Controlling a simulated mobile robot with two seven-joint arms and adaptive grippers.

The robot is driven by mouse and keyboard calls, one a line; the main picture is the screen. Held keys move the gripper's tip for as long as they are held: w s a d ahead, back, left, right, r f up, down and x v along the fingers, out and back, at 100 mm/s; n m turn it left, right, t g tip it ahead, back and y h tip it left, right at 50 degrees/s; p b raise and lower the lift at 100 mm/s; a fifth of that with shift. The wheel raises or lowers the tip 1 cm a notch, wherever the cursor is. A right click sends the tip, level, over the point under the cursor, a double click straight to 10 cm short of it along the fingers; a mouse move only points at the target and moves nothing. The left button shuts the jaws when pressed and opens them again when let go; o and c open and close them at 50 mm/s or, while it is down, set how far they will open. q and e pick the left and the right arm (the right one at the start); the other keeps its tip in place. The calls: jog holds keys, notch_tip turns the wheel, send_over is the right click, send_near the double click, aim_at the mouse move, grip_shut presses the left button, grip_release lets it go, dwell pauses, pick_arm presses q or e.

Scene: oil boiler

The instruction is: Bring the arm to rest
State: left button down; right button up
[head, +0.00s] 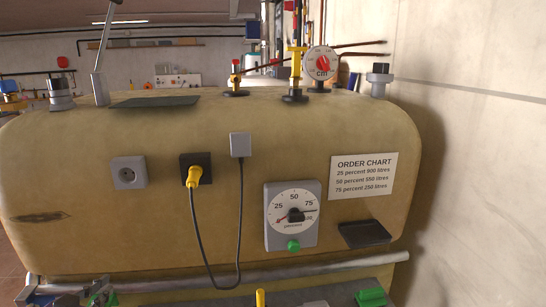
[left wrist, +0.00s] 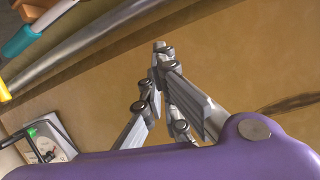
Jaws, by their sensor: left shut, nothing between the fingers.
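My left gripper (left wrist: 162,52) shows in the left wrist view, its grey jointed fingers drawn together and empty. Behind the fingers is the tan wall of the tank (left wrist: 235,60), apart from them as far as I can tell. In the head view, grey metal parts stand at the bottom left edge, below the tank (head: 90,205); I cannot tell clearly which are gripper parts. My right gripper is in neither view.
A metal rail (head: 200,281) runs below the tank front; it also shows in the wrist view (left wrist: 85,43). A percent gauge (head: 292,215), a yellow plug (head: 194,176) with a hanging cable and a small black shelf (head: 364,234) project from the tank. A wall (head: 470,160) stands right.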

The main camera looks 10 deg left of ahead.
pick_arm(q)
jog(key=s+d+f+m+g, duration=0.1)
jog(key=s+d+f, duration=0.3)
jog(key=f, duration=0.3)
jog(key=s+d+f+g+h, duration=0.1)
jog(key=s+d+f, duration=0.35)
jog(key=f, duration=0.25)
jog(key=s+d+f+m+g, duration=0.1)
jog(key=s+d+f, duration=0.35)
jog(key=f, duration=0.25)
jog(key=s+d+f+n+g, duration=0.1)
jog(key=s+d+f, duration=0.3)
jog(key=s+d, duration=0.2)
jog(key=s+d+f+n+g+h, duration=0.1)
jog(key=s+d+f, duration=0.3)
jog(key=s+d, duration=0.3)
jog(key=shift+s+d+f+g, duration=0.2)
jog(key=shift+s+g, duration=0.1)
jog(key=shift+s, duration=0.35)
